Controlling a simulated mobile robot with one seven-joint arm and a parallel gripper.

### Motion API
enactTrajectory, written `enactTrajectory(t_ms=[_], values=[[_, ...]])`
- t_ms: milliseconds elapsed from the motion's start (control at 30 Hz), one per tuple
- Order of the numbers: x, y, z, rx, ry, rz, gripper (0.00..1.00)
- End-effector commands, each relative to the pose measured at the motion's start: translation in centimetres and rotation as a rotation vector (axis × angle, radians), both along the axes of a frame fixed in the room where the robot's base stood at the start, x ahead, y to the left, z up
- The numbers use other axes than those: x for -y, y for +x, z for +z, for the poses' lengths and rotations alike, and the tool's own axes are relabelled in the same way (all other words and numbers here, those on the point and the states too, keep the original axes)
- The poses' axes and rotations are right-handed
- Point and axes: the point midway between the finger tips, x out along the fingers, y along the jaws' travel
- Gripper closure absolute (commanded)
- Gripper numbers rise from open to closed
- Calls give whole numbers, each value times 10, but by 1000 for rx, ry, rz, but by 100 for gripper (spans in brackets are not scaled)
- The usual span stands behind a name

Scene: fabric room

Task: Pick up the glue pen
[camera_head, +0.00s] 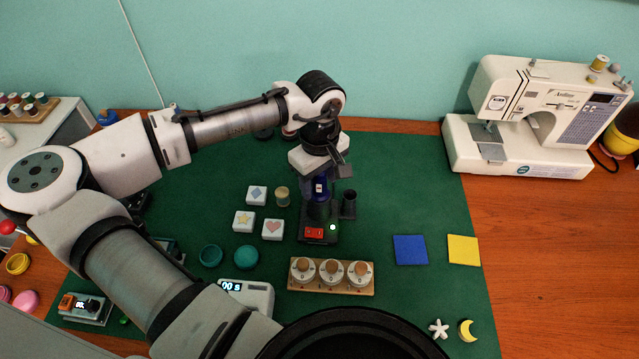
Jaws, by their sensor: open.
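A dark blue pen-like thing (319,187), which looks like the glue pen, stands upright in a black stand (318,232) on the green mat (400,180). My gripper (328,171) is open and points down at the top of the pen. The pen's upper end is hidden by the gripper. I cannot tell whether the fingers are around the pen or just above it.
White tiles (257,195) and a thread spool (282,196) lie left of the stand. A wooden block with three knobs (331,276) is in front. Blue (410,250) and yellow (463,250) squares lie right. A sewing machine (540,115) stands back right. My arm covers the left.

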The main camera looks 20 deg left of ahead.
Motion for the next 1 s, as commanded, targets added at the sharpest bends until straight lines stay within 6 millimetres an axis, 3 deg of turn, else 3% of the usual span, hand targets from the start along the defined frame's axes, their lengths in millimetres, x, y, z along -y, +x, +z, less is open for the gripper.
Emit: enactTrajectory(t_ms=[200,567,833,1000], values=[[0,0,-1,1,-1,0,47],[0,0,-1,1,-1,0,93],[0,0,1,1,-1,0,93],[0,1,11,2,0,1,93]])
